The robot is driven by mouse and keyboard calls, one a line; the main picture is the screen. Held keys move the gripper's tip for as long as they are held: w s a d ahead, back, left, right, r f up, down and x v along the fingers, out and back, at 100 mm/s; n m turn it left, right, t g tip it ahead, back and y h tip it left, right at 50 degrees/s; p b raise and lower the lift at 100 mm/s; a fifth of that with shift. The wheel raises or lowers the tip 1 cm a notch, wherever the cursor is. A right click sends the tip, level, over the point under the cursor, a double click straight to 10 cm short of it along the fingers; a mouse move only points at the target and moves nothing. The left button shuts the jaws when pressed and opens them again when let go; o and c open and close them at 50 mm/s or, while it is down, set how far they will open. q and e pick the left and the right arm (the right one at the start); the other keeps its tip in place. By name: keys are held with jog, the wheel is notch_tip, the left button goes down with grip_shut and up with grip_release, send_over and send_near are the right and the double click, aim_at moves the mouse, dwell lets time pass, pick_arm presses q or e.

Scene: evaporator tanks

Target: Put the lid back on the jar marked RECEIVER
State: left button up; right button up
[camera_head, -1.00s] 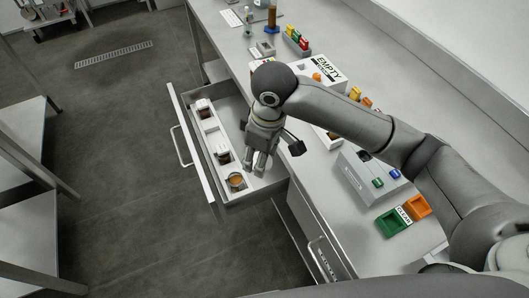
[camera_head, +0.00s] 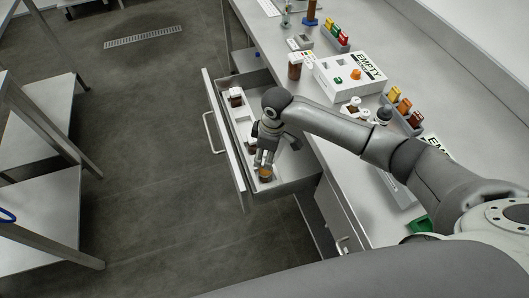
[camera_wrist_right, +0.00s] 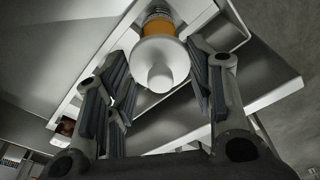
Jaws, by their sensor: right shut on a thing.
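My right gripper (camera_head: 264,158) is at the near end of the open drawer, right over a small jar with amber contents (camera_head: 265,173). In the right wrist view, a round white lid with a knob (camera_wrist_right: 160,65) sits between the fingers, which are shut on it. The amber jar (camera_wrist_right: 157,28) shows directly behind the lid, lined up with it. I cannot tell whether the lid touches the jar's rim. No RECEIVER marking is readable on this jar. My left gripper is not in view.
The open drawer (camera_head: 229,148) also holds a dark jar with a white top (camera_head: 236,97) in a white rack. The bench above carries a white box marked EMPTY (camera_head: 352,72), a brown jar (camera_head: 295,68) and colored vials (camera_head: 402,105).

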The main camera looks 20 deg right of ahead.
notch_tip(320, 180, down, 3)
jog(key=b, duration=0.3)
jog(key=shift+f, duration=0.1)
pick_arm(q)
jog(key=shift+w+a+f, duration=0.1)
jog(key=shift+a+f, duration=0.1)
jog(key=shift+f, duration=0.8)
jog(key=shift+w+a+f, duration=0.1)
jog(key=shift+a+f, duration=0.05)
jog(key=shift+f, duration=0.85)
pick_arm(e)
jog(key=shift+f, duration=0.85)
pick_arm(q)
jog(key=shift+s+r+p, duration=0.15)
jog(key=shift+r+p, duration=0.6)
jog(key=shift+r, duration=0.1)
pick_arm(e)
jog(key=shift+r, duration=0.1)
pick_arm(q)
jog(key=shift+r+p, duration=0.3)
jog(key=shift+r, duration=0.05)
pick_arm(e)
jog(key=shift+f, duration=0.25)
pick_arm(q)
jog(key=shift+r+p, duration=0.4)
pick_arm(e)
jog(key=o, duration=0.8)
jog(key=shift+o, duration=0.2)
